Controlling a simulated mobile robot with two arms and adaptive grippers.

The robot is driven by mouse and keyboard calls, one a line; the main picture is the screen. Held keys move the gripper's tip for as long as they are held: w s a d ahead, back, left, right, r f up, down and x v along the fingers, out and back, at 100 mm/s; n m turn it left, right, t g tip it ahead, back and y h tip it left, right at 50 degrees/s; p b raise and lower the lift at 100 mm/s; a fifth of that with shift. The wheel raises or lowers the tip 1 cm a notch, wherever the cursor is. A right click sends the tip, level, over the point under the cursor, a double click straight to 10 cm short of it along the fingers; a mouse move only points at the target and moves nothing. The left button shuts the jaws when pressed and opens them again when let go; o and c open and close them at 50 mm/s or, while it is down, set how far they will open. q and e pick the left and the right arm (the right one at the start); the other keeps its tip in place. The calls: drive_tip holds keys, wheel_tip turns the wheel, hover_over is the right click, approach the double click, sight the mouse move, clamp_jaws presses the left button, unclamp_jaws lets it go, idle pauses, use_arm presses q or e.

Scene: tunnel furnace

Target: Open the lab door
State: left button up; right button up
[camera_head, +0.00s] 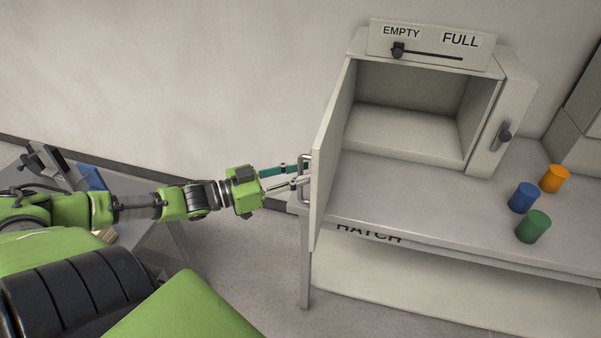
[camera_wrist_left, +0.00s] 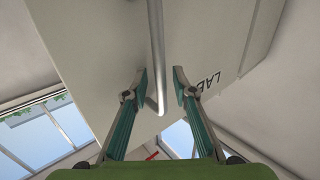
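The lab door (camera_head: 331,160) is a pale grey panel on the left side of a box-shaped hatch (camera_head: 411,107). It stands swung wide open, and the inside of the hatch shows empty. Part of the lettering "LAB" shows on the door's outer face (camera_wrist_left: 208,40) in the left wrist view. A metal bar handle (camera_head: 303,178) is on that outer face. My left gripper (camera_head: 300,173) is at the handle. In the left wrist view its fingers (camera_wrist_left: 160,78) are apart, with the handle bar (camera_wrist_left: 158,60) between them and gaps at both sides. My right gripper is not in view.
The hatch stands on a grey table (camera_head: 400,196). Blue (camera_head: 523,198), orange (camera_head: 554,179) and green (camera_head: 533,227) cylinders stand on its right. A sign with a slider (camera_head: 430,50) reading EMPTY and FULL tops the hatch. A latch knob (camera_head: 504,136) is on the right frame.

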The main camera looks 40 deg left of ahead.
use_arm(q)
drive_tip(key=v, duration=1.2)
idle(0.5)
idle(0.4)
